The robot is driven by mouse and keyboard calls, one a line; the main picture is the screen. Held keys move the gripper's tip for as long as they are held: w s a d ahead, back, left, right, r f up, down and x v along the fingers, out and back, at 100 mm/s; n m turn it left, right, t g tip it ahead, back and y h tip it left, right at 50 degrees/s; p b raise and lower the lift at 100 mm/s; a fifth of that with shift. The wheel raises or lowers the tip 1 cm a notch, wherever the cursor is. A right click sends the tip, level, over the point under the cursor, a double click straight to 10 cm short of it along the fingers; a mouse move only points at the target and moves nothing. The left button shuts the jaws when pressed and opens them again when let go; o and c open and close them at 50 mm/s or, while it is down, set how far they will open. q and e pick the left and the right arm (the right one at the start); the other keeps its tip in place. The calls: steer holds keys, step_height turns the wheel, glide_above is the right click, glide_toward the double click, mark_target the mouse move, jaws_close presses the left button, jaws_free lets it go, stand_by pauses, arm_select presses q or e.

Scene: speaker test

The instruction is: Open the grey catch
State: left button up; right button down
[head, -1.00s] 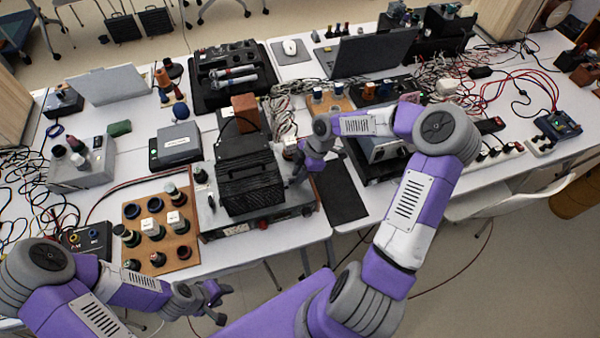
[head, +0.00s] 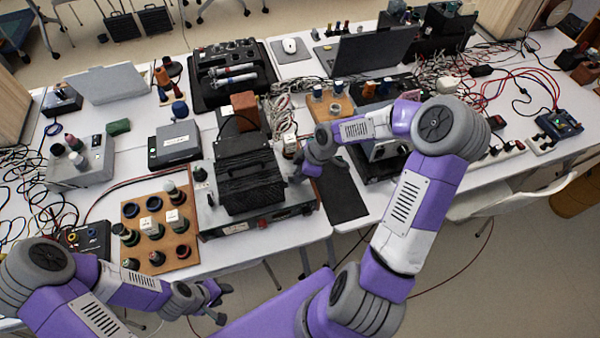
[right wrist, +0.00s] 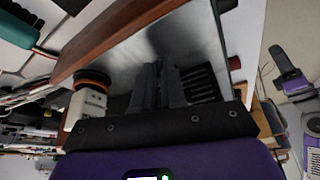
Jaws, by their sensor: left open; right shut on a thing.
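The test fixture is a metal-topped box (head: 225,225) with a black ribbed block (head: 250,185) on it, on the table's front part. My right gripper (head: 298,174) is at the right side of this block, low over the metal top. In the right wrist view its grey fingers (right wrist: 158,84) are close together beside the black ribs, over the shiny plate. They are shut on a small part, which I take to be the grey catch; the fingers hide it. My left gripper (head: 222,301) is open and empty, in front of the table's edge.
A wooden board with several knobs (head: 185,245) stands left of the fixture. A black mat (head: 340,190) lies to its right, partly under my right arm. A grey box (head: 178,140) and an open laptop (head: 360,52) stand further back. Loose cables lie around.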

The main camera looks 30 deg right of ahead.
steer(key=shift+s+a+f+m+t+b, duration=0.15)
steer(key=shift+m+t+b, duration=0.15)
steer(key=shift+m+b, duration=0.5)
steer(key=m+b, duration=0.1)
steer(key=b, duration=0.1)
steer(key=m+h+b, duration=0.1)
steer(key=m+b, duration=0.1)
steer(key=b, duration=0.1)
steer(key=m+t+h+b, duration=0.1)
steer(key=m+b, duration=0.1)
steer(key=shift+s+a, duration=0.2)
steer(key=shift+a, duration=0.2)
steer(key=shift+s+m+h+b, duration=0.1)
steer(key=shift+m+h+b, duration=0.2)
steer(key=shift+m+b, duration=0.8)
steer(key=c, duration=1.2)
jaws_free()
steer(key=p+v, duration=0.3)
steer(key=v, duration=0.4)
steer(key=shift+r, duration=0.4)
steer(key=shift+s, duration=0.15)
